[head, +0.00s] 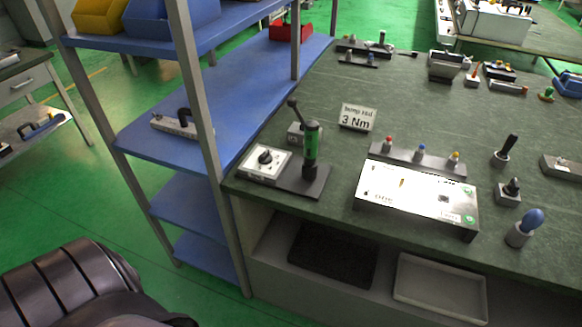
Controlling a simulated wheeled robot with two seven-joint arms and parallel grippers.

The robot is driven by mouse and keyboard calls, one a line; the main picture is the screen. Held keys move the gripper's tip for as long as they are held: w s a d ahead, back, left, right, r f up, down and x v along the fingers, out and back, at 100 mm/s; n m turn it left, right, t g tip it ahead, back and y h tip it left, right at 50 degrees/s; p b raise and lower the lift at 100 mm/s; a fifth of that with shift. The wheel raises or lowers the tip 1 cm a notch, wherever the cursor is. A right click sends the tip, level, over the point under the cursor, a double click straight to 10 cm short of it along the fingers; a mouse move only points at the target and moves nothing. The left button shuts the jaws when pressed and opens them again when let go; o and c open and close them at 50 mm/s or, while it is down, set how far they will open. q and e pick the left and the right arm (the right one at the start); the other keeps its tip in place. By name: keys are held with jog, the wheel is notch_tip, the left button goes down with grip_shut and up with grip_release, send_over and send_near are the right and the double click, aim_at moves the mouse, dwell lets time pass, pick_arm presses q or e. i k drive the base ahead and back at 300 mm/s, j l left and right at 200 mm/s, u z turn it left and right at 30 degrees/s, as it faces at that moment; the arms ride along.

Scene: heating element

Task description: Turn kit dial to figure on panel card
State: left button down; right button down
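The kit stands at the left end of the green-topped bench. It has a white dial box (264,165) with a black knob (265,155), beside a dark stand holding a green cylinder (311,137) with a lever. The figures around the knob and its pointer are too small to read. A white card (357,118) stands behind and to the right of the kit; its large line reads "3 Nm" and its smaller upper line is hard to read. Neither of my grippers is in view, and nothing touches the knob.
A white panel box (418,197) lies right of the kit, with a strip of red, blue and yellow knobs behind it. Several small tools stand at the bench's right. A blue shelf rack (215,105) with a grey post adjoins the bench's left end.

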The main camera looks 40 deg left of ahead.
aim_at(264, 159)
jog(key=u, duration=1.3)
